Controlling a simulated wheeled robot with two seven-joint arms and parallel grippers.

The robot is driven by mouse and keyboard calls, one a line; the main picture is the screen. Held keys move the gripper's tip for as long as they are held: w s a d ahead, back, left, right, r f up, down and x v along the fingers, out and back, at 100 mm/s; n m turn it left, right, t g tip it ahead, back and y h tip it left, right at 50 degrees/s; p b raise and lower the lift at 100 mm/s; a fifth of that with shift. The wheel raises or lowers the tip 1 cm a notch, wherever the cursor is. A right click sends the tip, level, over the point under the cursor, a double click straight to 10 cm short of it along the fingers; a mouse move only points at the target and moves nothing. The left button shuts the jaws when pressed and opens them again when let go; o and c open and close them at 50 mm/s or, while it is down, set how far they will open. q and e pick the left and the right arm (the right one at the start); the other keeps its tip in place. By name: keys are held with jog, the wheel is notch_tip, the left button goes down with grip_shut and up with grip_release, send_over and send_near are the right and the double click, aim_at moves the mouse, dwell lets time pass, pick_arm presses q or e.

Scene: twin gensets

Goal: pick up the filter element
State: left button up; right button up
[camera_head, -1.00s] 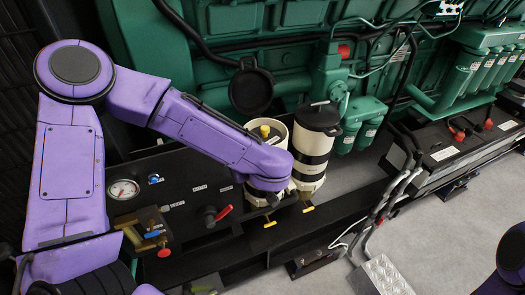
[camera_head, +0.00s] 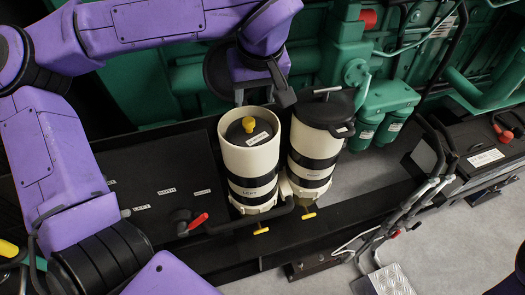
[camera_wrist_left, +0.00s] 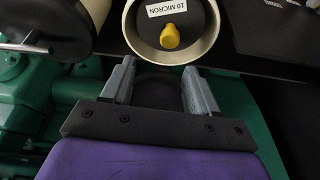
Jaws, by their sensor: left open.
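The filter element (camera_head: 262,139) sits inside the open white left housing (camera_head: 240,160), with a dark top and a yellow knob (camera_head: 248,124). Only its top shows; the housing hides the rest. In the left wrist view the filter element (camera_wrist_left: 193,20) carries a "10 MICRON" label, and its yellow knob (camera_wrist_left: 170,37) lies just beyond the fingertips. My left gripper (camera_head: 263,98) is open and empty at the far side of the housing rim, its two grey fingers (camera_wrist_left: 159,72) apart and not around the knob. My right gripper is not in view.
A second white housing (camera_head: 308,163) with a black lid and bar handle stands close on the right. Green engine parts (camera_head: 385,105) rise behind. A red-handled valve (camera_head: 197,221) and yellow drain handles (camera_head: 261,231) are in front. A black panel (camera_head: 160,165) lies left.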

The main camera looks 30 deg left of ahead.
aim_at(249, 122)
pick_arm(q)
jog(key=s+f, duration=0.1)
jog(key=s+a+f, duration=0.1)
jog(key=f, duration=0.1)
jog(key=shift+a, duration=0.15)
jog(key=w+f, duration=0.1)
jog(key=f+p, duration=0.1)
jog(key=f, duration=0.1)
jog(key=w+f, duration=0.1)
jog(key=f, duration=0.1)
jog(key=shift+w+a+f, duration=0.25)
jog(key=shift+w, duration=0.1)
jog(key=shift+s, duration=0.35)
jog(key=shift+s+a+r, duration=0.1)
jog(key=shift+s, duration=0.05)
jog(key=shift+c, duration=0.9)
grip_shut()
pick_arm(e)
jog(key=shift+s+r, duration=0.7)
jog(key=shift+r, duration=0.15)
